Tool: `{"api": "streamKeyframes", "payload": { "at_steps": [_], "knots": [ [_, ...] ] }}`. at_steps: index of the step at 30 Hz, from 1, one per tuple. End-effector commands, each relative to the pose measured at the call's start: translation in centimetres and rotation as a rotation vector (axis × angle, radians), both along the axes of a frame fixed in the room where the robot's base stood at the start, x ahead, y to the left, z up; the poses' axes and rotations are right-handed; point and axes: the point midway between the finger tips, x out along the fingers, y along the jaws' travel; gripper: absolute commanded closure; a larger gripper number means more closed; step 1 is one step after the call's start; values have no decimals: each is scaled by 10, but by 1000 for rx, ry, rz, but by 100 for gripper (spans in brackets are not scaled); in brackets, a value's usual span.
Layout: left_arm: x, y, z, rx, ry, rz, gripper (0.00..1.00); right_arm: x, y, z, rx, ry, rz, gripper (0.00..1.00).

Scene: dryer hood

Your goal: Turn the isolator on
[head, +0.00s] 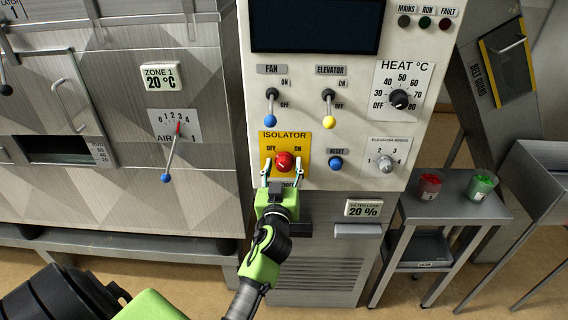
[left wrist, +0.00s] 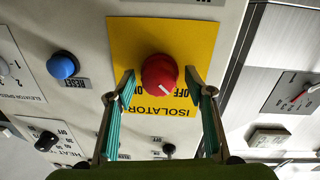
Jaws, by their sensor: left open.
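The isolator is a red round knob (head: 285,161) on a yellow plate (head: 304,138) marked OFF at left and ON at right in the head view. My left gripper (head: 282,170) is open, with one fingertip on each side of the knob. In the left wrist view the red knob (left wrist: 158,76) sits between the tips of my left gripper (left wrist: 160,82), seen upside down, with gaps that look small. A white mark on the knob seems to lean toward OFF. I cannot tell whether the fingers touch it. My right gripper is not in view.
A blue reset button (head: 336,163) is just right of the yellow plate. Fan (head: 271,121) and elevator (head: 329,122) levers stand above it. The elevator speed knob (head: 386,164) is further right. A side table (head: 450,205) holds red and green cups.

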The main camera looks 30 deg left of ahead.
Motion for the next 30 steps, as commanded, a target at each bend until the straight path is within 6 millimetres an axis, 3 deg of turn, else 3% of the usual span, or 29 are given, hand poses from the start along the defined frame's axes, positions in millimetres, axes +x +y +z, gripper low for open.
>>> {"api": "streamKeyframes", "payload": {
  "at_steps": [4,8,9,20,30],
  "knots": [
    [0,0,0,0,0,0,54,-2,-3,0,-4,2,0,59],
    [0,0,0,1,0,0,88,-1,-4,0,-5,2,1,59],
    [0,0,0,1,0,0,90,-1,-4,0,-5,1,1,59],
    [0,0,0,34,21,0,90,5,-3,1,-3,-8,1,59],
    [1,-1,1,223,137,-1,90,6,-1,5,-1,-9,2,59]
  ]
}}
